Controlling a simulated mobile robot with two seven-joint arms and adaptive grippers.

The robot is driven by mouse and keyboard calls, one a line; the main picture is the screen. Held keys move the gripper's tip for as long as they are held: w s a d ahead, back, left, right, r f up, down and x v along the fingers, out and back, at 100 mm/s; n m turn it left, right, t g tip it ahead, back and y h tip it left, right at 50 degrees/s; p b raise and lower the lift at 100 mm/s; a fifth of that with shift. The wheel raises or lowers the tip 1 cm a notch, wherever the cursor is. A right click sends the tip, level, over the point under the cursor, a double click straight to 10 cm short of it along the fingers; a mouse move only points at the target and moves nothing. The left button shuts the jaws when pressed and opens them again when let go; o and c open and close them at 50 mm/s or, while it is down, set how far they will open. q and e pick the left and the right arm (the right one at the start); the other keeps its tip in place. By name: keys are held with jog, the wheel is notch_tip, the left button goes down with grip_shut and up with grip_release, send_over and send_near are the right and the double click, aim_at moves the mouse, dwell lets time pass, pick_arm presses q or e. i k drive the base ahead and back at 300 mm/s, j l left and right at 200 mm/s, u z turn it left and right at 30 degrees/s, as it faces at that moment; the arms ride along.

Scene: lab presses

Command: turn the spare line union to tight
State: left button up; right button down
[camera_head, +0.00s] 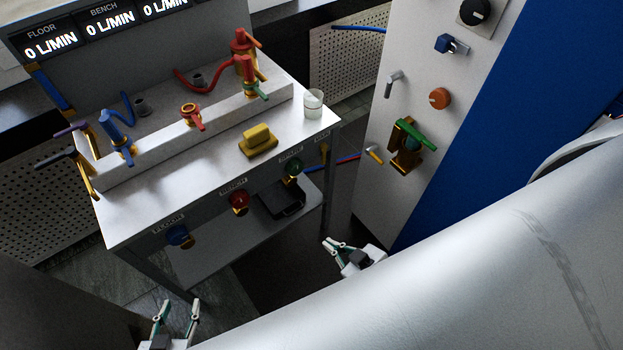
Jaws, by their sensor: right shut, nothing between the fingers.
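I cannot tell for sure which fitting is the spare line union. On the bench's raised ledge stand a blue-handled fitting (116,129) with a blue hose, a brass fitting with a red wing (191,115) in the middle, and a red and green fitting (248,75) with a red hose. My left gripper (179,304) is open and empty at the bottom edge, below and in front of the bench. My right gripper (334,243) is shut and empty, right of the bench's front leg. Neither touches a fitting.
The bench top (190,185) carries a yellow block (257,138) and a clear cup (313,103). Blue (180,236), red (239,202) and green (293,168) knobs line its front. A panel at right (408,80) bears knobs and a green-handled brass valve (408,143). My arm covers the lower right.

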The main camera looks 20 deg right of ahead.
aim_at(289, 181)
jog(key=k+z, duration=0.45)
jog(key=k, duration=0.3)
jog(key=k+j+z, duration=0.15)
jog(key=i+z, duration=0.2)
jog(key=z, duration=0.2)
jog(key=i+z, duration=0.15)
jog(key=z, duration=0.3)
jog(key=i+j+z, duration=0.15)
jog(key=z, duration=0.25)
